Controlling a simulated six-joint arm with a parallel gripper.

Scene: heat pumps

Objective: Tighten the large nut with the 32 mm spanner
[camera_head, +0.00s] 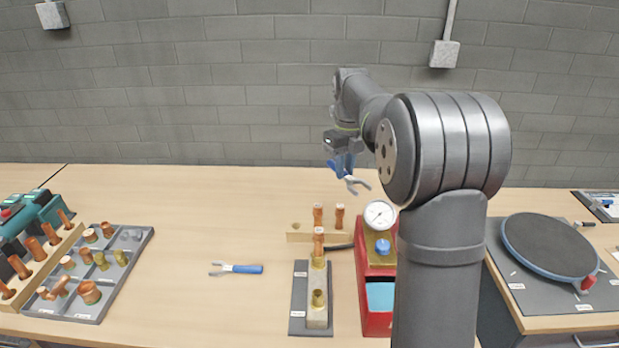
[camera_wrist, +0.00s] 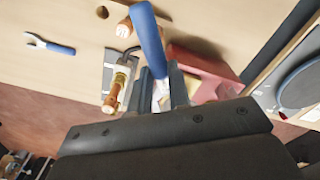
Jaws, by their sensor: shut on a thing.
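My gripper (camera_head: 345,163) is shut on a spanner with a blue handle (camera_head: 333,168) and a grey open jaw (camera_head: 358,185), held in the air above the back of the table. In the wrist view the fingers (camera_wrist: 162,88) grip the blue handle (camera_wrist: 148,38). No size marking is readable. A second blue-handled spanner (camera_head: 240,268) lies on the table, left of a grey fixture plate (camera_head: 298,312). On that plate stands a block with brass nuts (camera_head: 318,297) and a copper pipe (camera_head: 318,240); a brass nut also shows in the wrist view (camera_wrist: 120,78). The held spanner is apart from them.
A red unit with a gauge (camera_head: 379,214) stands right of the fixture. A wooden rack with copper pipes (camera_head: 300,237) is behind it. A grey tray of fittings (camera_head: 125,262) lies left. A round dark turntable (camera_head: 549,247) is right. The table's back left is clear.

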